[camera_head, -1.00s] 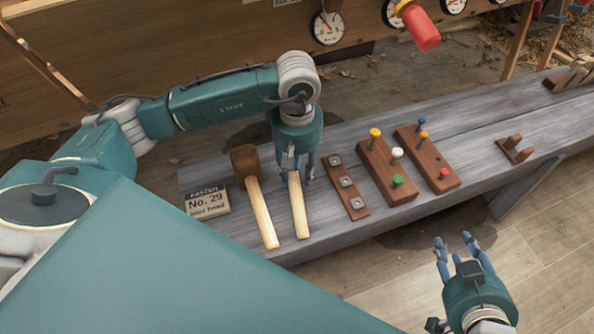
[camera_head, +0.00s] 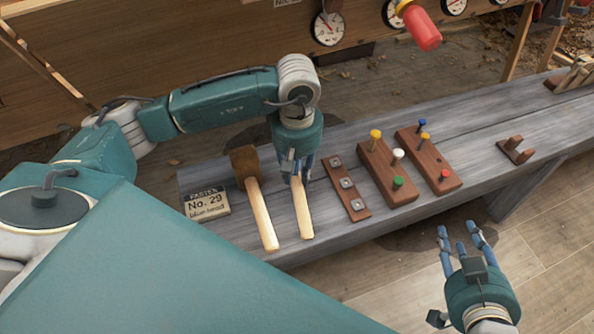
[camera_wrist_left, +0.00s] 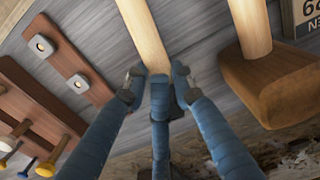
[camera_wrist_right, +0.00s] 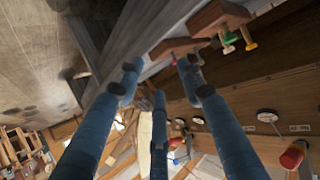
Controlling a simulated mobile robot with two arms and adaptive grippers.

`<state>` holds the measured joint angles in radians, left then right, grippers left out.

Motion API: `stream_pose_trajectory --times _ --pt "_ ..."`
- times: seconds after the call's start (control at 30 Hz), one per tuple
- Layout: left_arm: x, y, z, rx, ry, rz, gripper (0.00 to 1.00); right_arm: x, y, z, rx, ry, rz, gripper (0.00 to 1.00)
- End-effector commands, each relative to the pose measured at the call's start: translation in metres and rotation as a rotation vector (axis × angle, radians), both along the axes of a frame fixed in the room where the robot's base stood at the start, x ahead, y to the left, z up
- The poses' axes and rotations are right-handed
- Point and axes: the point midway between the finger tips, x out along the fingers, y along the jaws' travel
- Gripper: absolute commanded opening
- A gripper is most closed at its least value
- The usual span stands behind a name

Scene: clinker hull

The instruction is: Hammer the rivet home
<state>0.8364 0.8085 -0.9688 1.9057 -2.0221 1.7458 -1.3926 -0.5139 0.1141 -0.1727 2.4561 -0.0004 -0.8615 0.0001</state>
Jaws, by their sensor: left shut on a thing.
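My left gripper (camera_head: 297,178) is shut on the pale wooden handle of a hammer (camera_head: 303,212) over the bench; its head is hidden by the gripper. The handle (camera_wrist_left: 146,35) also shows in the left wrist view. A mallet with a brown wooden head (camera_head: 245,163) lies left of it. A dark wooden block (camera_head: 432,170) carries a blue-headed rivet (camera_head: 422,124), a yellow one and a low red one. Another block (camera_head: 375,165) carries yellow, white and green rivets. A card (camera_head: 206,203) reads "FASTEN No. 29 blue head". My right gripper (camera_head: 460,235) is open and empty, off the bench's front edge.
A wooden strip with several metal plates (camera_head: 348,190) lies between the hammer and the blocks. Gauges (camera_head: 327,28) and a red-ended object (camera_head: 422,30) are at the back.

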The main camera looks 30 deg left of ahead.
Motion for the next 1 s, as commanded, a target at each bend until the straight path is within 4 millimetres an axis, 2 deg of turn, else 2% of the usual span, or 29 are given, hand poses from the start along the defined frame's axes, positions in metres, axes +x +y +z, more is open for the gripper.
stream_pose_trajectory --times 0.53,1.0 --pt "0.002 -0.001 0.003 -0.003 -0.005 -0.001 0.0 -0.001 0.0 -0.001 -0.001 0.005 0.0 0.38" --pt "0.002 -0.001 0.008 -0.002 -0.005 0.0 0.0 -0.009 -0.005 -0.011 -0.015 0.061 -0.007 0.38"
